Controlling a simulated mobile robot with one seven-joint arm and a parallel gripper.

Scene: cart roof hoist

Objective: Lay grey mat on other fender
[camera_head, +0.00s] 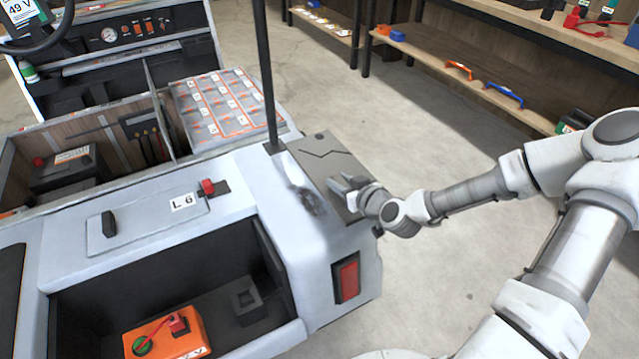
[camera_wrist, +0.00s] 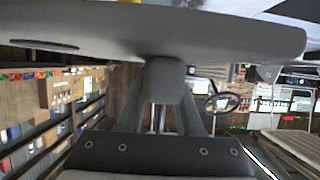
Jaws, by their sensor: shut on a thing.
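The grey mat (camera_head: 322,158) is a flat, dark grey sheet with a crooked dark line and a small dark spot on it. It is at the cart's right rear corner, over or against the pale fender (camera_head: 312,238); I cannot tell whether it touches the fender. My gripper (camera_head: 352,188) is shut on the mat near its lower edge. In the wrist view a grey band crosses the top, and I cannot tell if it is the mat. The other fender cannot be made out.
A dark upright post (camera_head: 266,75) stands by the mat's far left corner. A panel labelled L 6 (camera_head: 150,212) and a red knob (camera_head: 207,187) lie left. An orange box (camera_head: 168,335) sits in the open bay. Shelves (camera_head: 480,75) stand behind; the floor between is clear.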

